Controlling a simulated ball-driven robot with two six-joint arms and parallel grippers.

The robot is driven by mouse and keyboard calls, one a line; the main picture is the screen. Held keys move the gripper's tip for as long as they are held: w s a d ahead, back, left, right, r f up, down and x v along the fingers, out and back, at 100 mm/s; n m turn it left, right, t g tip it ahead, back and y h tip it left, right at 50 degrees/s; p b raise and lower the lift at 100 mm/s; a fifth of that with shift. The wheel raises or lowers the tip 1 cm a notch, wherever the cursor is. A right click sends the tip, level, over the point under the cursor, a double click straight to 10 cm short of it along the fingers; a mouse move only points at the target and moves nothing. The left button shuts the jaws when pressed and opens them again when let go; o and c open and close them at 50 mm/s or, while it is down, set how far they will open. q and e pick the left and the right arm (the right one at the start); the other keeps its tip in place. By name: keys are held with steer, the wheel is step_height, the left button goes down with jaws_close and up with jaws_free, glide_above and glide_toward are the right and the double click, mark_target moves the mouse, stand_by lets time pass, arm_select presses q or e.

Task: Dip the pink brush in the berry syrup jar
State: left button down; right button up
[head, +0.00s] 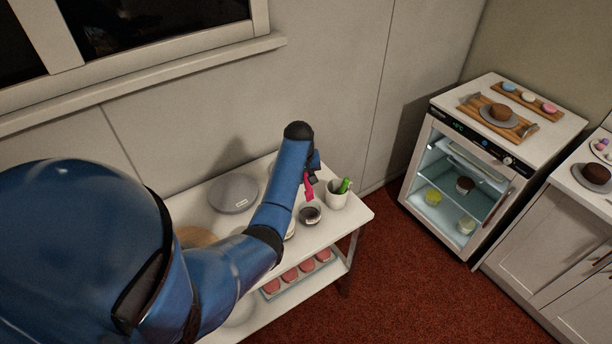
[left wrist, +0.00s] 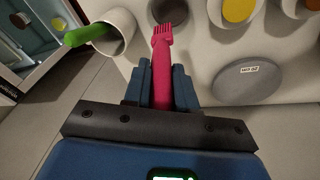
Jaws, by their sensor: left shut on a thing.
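My left gripper (head: 311,176) is shut on the pink brush (head: 308,190), which also shows in the left wrist view (left wrist: 162,62) between the fingers (left wrist: 162,88). The brush's bristles point away from the gripper. A small jar with dark contents (head: 310,216) stands on the white table just below the brush in the head view; I take it for the berry syrup jar. In the left wrist view the dark round opening (left wrist: 168,10) lies just beyond the bristles. The bristles look above the jar, but the exact gap is unclear. My right gripper is not in view.
A white cup (head: 336,198) with a green-handled tool (head: 344,185) stands right of the jar. A grey turntable (head: 233,193) sits behind my arm. A glass-door fridge (head: 455,190) stands at right.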

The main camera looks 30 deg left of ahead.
mark_target(306, 195)
arm_select(q)
steer(key=shift+s+b+x, duration=0.2)
steer(key=shift+b+x, duration=0.55)
steer(key=shift+x, duration=0.2)
steer(key=shift+s+b+x, duration=0.25)
steer(key=shift+b+x, duration=0.5)
steer(key=shift+x, duration=0.2)
steer(key=shift+s+b+x, duration=0.2)
steer(key=shift+b+x, duration=0.4)
steer(key=shift+x, duration=0.35)
steer(key=shift+s+b+x, duration=0.2)
steer(key=shift+b+x, duration=0.4)
steer(key=shift+x, duration=0.35)
steer(key=shift+s+b+x, duration=0.25)
steer(key=shift+b+x, duration=0.35)
steer(key=shift+x, duration=0.3)
steer(key=shift+d+f, duration=0.15)
steer(key=shift+w+p+v, duration=0.25)
steer(key=shift+p+v, duration=0.85)
steer(key=shift+w+p+v, duration=0.25)
steer(key=shift+p+v, duration=0.8)
steer(key=shift+w+p+v, duration=0.25)
steer(key=shift+p+v, duration=0.85)
steer(key=p+v, duration=0.2)
steer(key=w+p+v, duration=0.1)
steer(key=p+v, duration=0.1)
steer(key=v, duration=0.1)
steer(key=shift+r+p, duration=0.3)
steer(key=shift+p, duration=0.05)
steer(key=shift+w+f, duration=0.1)
